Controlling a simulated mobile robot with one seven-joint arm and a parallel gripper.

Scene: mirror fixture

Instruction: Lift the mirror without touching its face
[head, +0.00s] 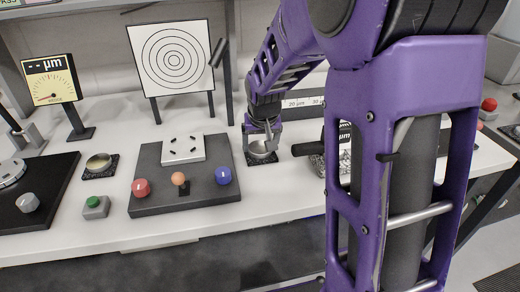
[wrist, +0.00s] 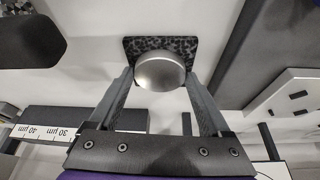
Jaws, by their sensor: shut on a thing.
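The mirror (wrist: 160,71) is a round silver disc with a smooth face. It also shows in the head view (head: 261,151), between my fingers over a dark speckled pad (head: 263,161). My gripper (head: 262,142) reaches down to it from above. In the wrist view my gripper (wrist: 160,80) has one finger on each side of the disc, shut on its rim. The face between the fingers shows clear of them. The speckled pad (wrist: 160,43) shows behind the disc; whether the mirror is apart from it I cannot tell.
Left of my gripper, a dark plate (head: 150,155) carries a white block (head: 183,150) and red, orange and blue knobs. A ringed target board (head: 171,60) stands behind. A second round disc (head: 98,162) lies farther left, near a gauge (head: 51,84). My arm hides part of the right side.

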